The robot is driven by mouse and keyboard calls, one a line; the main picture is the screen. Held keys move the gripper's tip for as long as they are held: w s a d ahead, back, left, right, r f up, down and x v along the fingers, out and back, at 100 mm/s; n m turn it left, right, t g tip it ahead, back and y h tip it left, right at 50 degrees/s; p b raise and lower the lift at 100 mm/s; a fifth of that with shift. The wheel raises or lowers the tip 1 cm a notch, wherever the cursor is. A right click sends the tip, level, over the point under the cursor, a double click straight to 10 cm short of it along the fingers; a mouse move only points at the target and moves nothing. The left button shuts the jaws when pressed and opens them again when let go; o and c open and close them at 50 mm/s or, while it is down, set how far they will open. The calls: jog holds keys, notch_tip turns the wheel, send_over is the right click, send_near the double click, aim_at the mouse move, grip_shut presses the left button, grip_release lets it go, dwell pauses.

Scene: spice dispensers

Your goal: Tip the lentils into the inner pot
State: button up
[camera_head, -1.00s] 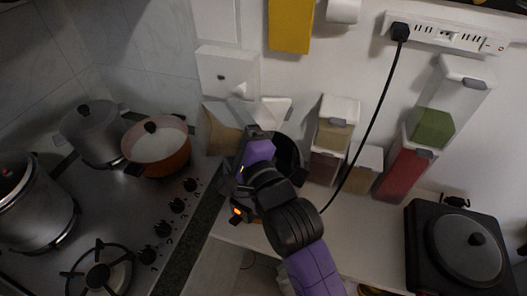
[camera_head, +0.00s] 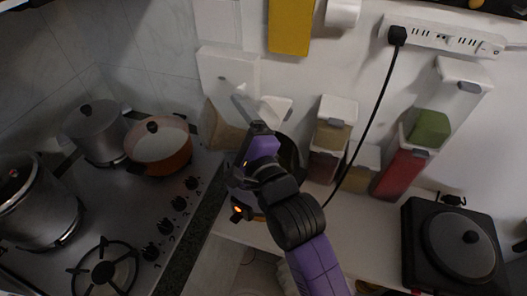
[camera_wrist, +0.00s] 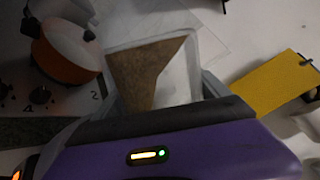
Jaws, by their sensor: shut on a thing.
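My gripper (camera_wrist: 160,92) is shut on a clear container (camera_wrist: 194,62), with one finger at each side. Brown lentils (camera_wrist: 146,70) lie inside it with a slanted surface, heaped toward one side. In the head view the lentils (camera_head: 226,128) show as a tan mass left of my gripper (camera_head: 243,118), and the container's clear walls are hard to make out. A dark round pot (camera_head: 289,156), probably the inner pot, stands on the counter just behind and right of my gripper. My wrist hides much of it, and its inside cannot be seen clearly.
On the left, an orange pot (camera_head: 161,148) and grey pots (camera_head: 94,133) stand on the stove (camera_head: 150,195). Right of the dark pot are stacked dispensers (camera_head: 331,135), a red-filled one (camera_head: 400,172) and a hotplate (camera_head: 425,260). A black cable (camera_head: 366,130) hangs between them.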

jog(key=shift+w+d+r+m+p, duration=0.15)
jog(key=shift+d+r+m, duration=0.15)
jog(key=shift+r+m, duration=0.25)
jog(key=shift+w+d+r+m+p, duration=0.1)
jog(key=shift+d+r+m, duration=0.3)
jog(key=shift+r, duration=0.3)
jog(key=shift+w+d+r+m+p, duration=0.1)
jog(key=shift+w+d+r+m, duration=0.1)
jog(key=shift+r+m, duration=0.4)
dwell(0.6)
